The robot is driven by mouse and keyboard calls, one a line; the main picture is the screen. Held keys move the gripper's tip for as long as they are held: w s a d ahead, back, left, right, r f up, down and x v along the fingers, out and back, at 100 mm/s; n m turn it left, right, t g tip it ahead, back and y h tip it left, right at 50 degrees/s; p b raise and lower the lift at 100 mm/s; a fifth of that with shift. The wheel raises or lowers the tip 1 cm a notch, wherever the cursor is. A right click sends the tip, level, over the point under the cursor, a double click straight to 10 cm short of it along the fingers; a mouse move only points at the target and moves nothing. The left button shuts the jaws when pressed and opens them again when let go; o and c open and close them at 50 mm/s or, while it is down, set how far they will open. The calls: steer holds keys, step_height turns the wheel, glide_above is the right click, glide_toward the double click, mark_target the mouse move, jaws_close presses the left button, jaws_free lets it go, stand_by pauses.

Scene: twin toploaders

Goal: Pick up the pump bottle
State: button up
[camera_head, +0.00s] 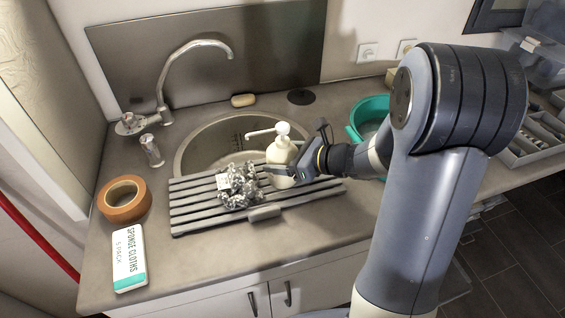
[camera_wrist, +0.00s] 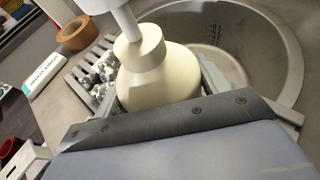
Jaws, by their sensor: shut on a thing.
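The pump bottle (camera_head: 282,157) is cream with a white pump head, and stands upright at the back of the grey slatted drying rack (camera_head: 190,207), in front of the sink. My gripper (camera_head: 285,172) reaches in from the right and is shut on the bottle's body. In the wrist view the bottle (camera_wrist: 160,75) fills the space between the fingers of my gripper (camera_wrist: 163,92). I cannot tell whether its base touches the rack.
A steel scourer (camera_head: 240,187) lies on the rack just left of the bottle. The round sink (camera_head: 205,145) and tap (camera_head: 165,85) are behind. A teal bowl (camera_head: 358,120) is to the right. Orange tape (camera_head: 124,212) and a sponge cloth pack (camera_head: 129,258) lie at left.

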steer(key=c, duration=0.7)
steer(key=shift+c, duration=0.3)
steer(key=shift+r, duration=0.1)
